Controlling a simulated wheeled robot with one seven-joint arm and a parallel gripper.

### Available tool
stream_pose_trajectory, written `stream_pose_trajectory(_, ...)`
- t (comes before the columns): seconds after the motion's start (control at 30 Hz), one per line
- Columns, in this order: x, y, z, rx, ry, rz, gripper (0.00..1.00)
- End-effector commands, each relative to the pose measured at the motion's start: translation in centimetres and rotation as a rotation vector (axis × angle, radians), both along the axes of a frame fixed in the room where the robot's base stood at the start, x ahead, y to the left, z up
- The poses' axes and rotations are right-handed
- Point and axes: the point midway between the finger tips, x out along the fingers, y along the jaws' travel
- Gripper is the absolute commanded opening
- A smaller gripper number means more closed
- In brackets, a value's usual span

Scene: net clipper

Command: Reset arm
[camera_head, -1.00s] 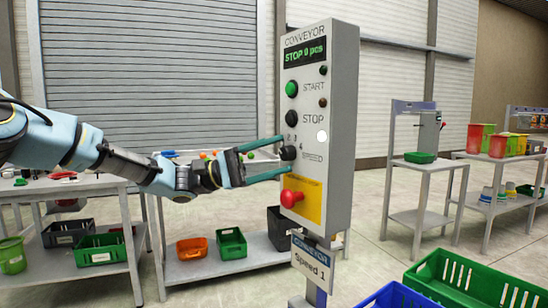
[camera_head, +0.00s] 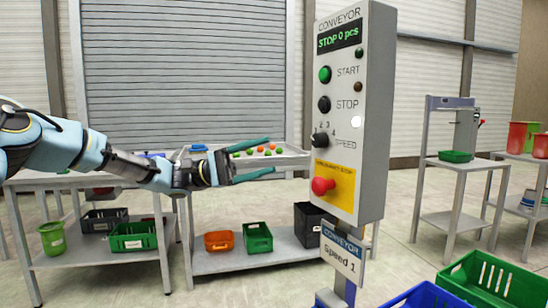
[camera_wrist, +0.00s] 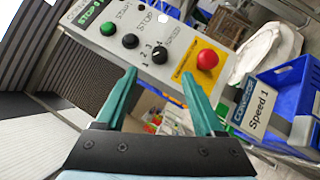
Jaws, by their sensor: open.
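My gripper (camera_head: 270,160) is open and empty, its two teal fingers pointing right toward the conveyor control panel (camera_head: 378,110). A clear gap separates the fingertips from the panel. The panel has a green START button (camera_head: 325,74), a black STOP button (camera_head: 324,104), a black speed knob (camera_head: 319,140) and a red emergency stop (camera_head: 322,186) on yellow. Its display (camera_head: 340,39) reads "STOP 0 pcs". The wrist view shows the fingers (camera_wrist: 160,88) spread below the speed knob (camera_wrist: 160,57), with the red emergency stop (camera_wrist: 207,59) to the right.
A sign (camera_head: 341,255) below the panel reads "Speed 1". Behind my gripper, a table (camera_head: 212,264) holds orange (camera_head: 218,241) and green (camera_head: 257,237) crates on its lower shelf. A green crate (camera_head: 456,285) and a blue crate (camera_head: 425,297) stand at the front right.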

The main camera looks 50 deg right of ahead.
Motion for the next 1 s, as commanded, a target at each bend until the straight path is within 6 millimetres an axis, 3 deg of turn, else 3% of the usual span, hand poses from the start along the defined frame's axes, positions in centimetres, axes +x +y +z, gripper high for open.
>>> stream_pose_trajectory(0.67,0.0,0.2,-0.4,0.018,-0.021,0.003,0.70)
stream_pose_trajectory(0.77,-0.3,1.1,-2.5,0.107,-0.119,0.019,0.70)
stream_pose_trajectory(0.87,0.1,3.8,-6.9,0.276,-0.306,0.061,0.70)
stream_pose_trajectory(1.0,3.1,10.8,-13.6,0.546,-0.599,0.149,0.70)
